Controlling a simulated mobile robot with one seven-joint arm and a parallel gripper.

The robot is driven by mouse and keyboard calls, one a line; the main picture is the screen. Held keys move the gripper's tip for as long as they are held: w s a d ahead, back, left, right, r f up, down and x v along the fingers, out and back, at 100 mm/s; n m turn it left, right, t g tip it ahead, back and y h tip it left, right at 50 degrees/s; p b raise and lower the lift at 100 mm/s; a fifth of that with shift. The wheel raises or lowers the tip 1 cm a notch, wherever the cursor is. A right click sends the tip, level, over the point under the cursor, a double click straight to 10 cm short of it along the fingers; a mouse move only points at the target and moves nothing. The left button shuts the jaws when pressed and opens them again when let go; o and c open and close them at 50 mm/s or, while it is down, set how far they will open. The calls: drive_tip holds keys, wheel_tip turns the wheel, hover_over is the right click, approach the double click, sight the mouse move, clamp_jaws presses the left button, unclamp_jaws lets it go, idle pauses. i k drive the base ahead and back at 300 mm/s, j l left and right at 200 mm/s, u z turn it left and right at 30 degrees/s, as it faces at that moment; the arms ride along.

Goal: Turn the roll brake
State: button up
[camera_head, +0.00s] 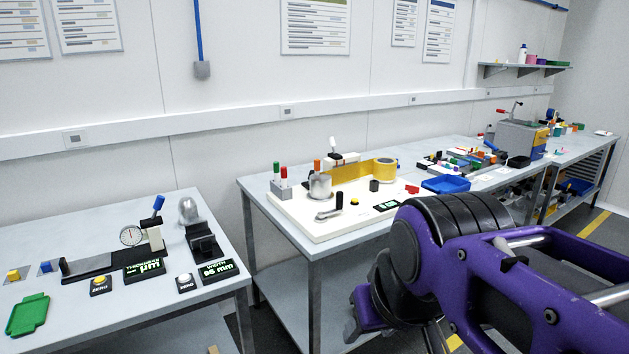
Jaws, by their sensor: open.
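A white board (345,222) on the middle bench carries a silver cylinder (320,187), a yellow strip (353,176) and a yellow roll (385,171). A metal crank-like lever with an upright black handle (339,201) is at the board's front, and a small black knob (374,186) stands in front of the yellow roll. I cannot tell which part is the roll brake. My gripper (353,330) shows partly, low beside the middle bench and apart from these parts. My purple and black arm hides much of it. It is open, and I see nothing held.
The left bench (55,240) holds a dial gauge (131,236), displays and a green tray (28,315). A floor gap separates it from the middle bench. A blue tray (446,185) and a grey machine (517,138) are farther right. My arm covers the lower right.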

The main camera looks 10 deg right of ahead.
sight(411, 190)
drive_tip(key=z, duration=0.85)
drive_tip(key=i+l+u, duration=0.15)
drive_tip(key=i+l, duration=0.45)
drive_tip(key=i, duration=0.2)
drive_tip(key=i+l+u, duration=0.15)
drive_tip(key=i+l, duration=0.55)
drive_tip(key=i, duration=0.05)
